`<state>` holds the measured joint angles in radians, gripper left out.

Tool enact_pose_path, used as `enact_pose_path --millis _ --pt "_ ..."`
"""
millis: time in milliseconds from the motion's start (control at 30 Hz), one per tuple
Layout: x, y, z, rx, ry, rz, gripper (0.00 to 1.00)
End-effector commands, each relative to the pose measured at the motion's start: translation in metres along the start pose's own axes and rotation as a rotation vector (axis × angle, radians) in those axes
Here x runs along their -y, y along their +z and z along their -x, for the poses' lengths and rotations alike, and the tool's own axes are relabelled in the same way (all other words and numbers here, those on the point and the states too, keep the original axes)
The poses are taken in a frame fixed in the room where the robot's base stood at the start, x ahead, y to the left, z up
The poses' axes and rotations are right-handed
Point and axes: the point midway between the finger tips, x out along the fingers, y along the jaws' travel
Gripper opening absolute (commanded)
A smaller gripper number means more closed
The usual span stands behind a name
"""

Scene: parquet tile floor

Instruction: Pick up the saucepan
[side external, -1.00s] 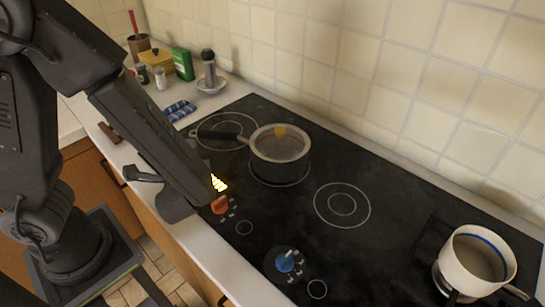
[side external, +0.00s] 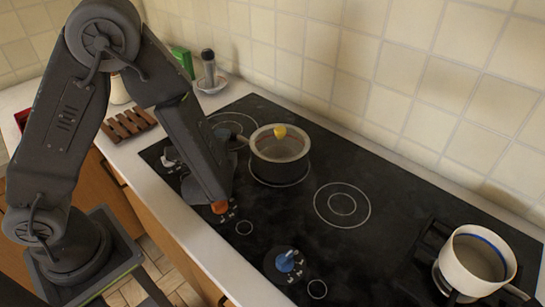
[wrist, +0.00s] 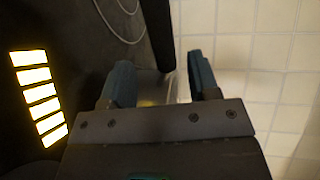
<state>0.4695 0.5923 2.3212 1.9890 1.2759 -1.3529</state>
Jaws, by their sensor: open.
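The saucepan (side external: 280,150) has a dark outside, a pale rim and a grey inside. It stands on a rear-left burner ring of the black cooktop (side external: 370,222), and its handle points left, partly hidden behind my arm. A small yellow thing (side external: 280,131) shows at its far inner wall.
A white pot (side external: 477,262) with a blue line stands at the right end of the cooktop. A blue knob (side external: 286,260) is near the front. A wooden rack (side external: 128,125) and a bowl (side external: 211,85) lie on the left counter. The tiled wall (side external: 400,70) closes the back.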

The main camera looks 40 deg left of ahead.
Motion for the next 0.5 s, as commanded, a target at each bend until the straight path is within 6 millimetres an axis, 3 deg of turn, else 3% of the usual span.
enact_pose_path --millis 233,500 --pt "0.004 0.002 -0.036 0.005 0.000 0.002 0.55" --pt "0.004 0.001 -0.046 0.001 0.001 0.000 0.55"
